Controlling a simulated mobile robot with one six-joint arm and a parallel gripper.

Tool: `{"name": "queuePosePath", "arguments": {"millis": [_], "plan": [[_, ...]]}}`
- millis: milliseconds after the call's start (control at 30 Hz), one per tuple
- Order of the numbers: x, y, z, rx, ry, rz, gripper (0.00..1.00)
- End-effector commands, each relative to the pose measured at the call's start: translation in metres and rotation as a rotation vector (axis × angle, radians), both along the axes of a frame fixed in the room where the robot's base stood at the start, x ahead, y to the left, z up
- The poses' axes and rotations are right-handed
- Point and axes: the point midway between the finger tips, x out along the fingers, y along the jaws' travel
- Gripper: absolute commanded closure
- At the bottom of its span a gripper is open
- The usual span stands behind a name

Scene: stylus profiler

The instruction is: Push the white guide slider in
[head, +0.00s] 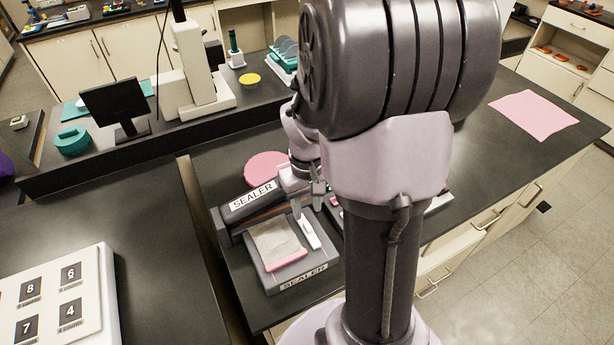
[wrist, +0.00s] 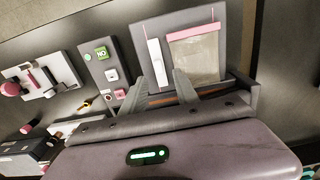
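The white guide slider (head: 310,233) is a narrow white bar on the grey sealer bed (head: 272,278), beside a clear pouch (head: 275,241) with a pink edge. In the wrist view the slider (wrist: 153,60) stands upright in the picture, left of the pouch (wrist: 195,60). My gripper (head: 318,188) is near the sealer's back bar, close to the slider's far end. In the wrist view my gripper (wrist: 161,76) has its two fingers apart with nothing held, and the slider's near end appears between the fingertips. I cannot tell whether they touch it.
The sealer's back bar (head: 253,196) is labelled SEALER. A panel with green, white and pink buttons (wrist: 110,75) lies left of the bed in the wrist view. A pink round pad (head: 266,167) lies behind the sealer. A numbered white board (head: 55,300) is at the left.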

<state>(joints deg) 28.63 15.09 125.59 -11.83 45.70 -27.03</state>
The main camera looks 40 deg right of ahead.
Motion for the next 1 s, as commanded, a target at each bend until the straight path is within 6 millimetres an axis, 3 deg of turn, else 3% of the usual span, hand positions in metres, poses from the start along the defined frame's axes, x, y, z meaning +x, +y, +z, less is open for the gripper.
{"name": "queuePosePath", "arguments": {"millis": [33, 200, 400, 933, 1000], "plan": [[0.001, 0.0, 0.019, -0.002, -0.003, 0.001, 0.64], [0.001, 0.0, 0.062, -0.002, -0.003, 0.002, 0.64], [0.0, 0.0, 0.091, 0.0, -0.001, 0.001, 0.64], [0.0, 0.0, 0.096, 0.0, 0.0, 0.001, 0.64], [0.0, 0.008, 0.095, -0.003, -0.017, -0.002, 0.64]]}}
